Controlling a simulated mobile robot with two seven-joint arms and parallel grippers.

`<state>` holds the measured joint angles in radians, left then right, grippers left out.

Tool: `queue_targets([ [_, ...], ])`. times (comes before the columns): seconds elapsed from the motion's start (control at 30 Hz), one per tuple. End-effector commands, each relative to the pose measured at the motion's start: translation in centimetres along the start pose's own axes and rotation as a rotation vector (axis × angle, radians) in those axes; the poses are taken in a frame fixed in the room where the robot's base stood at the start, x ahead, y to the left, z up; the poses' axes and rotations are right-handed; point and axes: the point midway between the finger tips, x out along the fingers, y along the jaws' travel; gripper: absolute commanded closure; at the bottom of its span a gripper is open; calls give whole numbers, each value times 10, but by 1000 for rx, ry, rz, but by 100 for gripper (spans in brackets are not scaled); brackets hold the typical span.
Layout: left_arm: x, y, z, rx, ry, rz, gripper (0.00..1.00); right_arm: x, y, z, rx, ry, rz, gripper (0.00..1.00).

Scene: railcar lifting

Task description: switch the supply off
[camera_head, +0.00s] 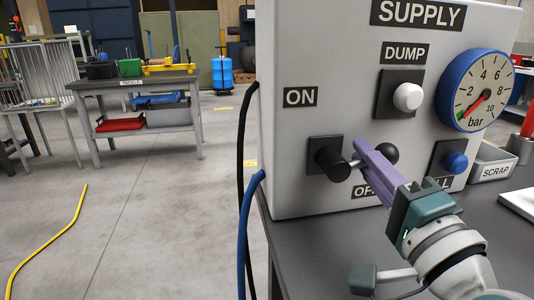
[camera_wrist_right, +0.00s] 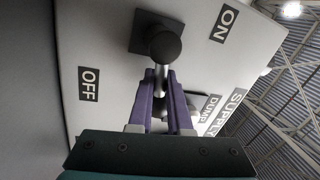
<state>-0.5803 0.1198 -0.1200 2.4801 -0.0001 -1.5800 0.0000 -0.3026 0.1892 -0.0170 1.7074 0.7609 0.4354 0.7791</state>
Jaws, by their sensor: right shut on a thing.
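The grey supply box (camera_head: 320,60) stands on a dark table, with an ON label (camera_head: 300,97) above its lever and a partly hidden OFF label (camera_head: 365,190) below. The lever has a black hub (camera_head: 333,160), a metal shaft and a black ball knob (camera_head: 386,152); it sticks out to the right, between the two labels. My right gripper (camera_head: 361,156) has its purple fingers shut on the lever's shaft. In the right wrist view the shaft (camera_wrist_right: 160,76) runs between the fingers below the hub (camera_wrist_right: 165,46). My left gripper is not in view.
The box also carries a white DUMP knob (camera_head: 408,96), a blue button (camera_head: 456,162) and a bar gauge (camera_head: 480,90) with its red needle toward the low end. A SCRAP bin (camera_head: 492,170) stands to the right. Black and blue hoses (camera_head: 246,220) hang at the left edge.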

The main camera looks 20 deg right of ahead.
Motion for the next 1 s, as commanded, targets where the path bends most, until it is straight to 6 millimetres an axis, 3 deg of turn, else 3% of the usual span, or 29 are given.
queue_targets([
  [0.4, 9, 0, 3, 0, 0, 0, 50, -2, 9, 1, 190, 37, 3, 100],
  [0.97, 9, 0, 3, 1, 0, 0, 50, -2, 10, 2, 216, 42, 5, 100],
  [1.0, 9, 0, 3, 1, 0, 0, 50, -2, 10, 2, 216, 42, 5, 80],
])
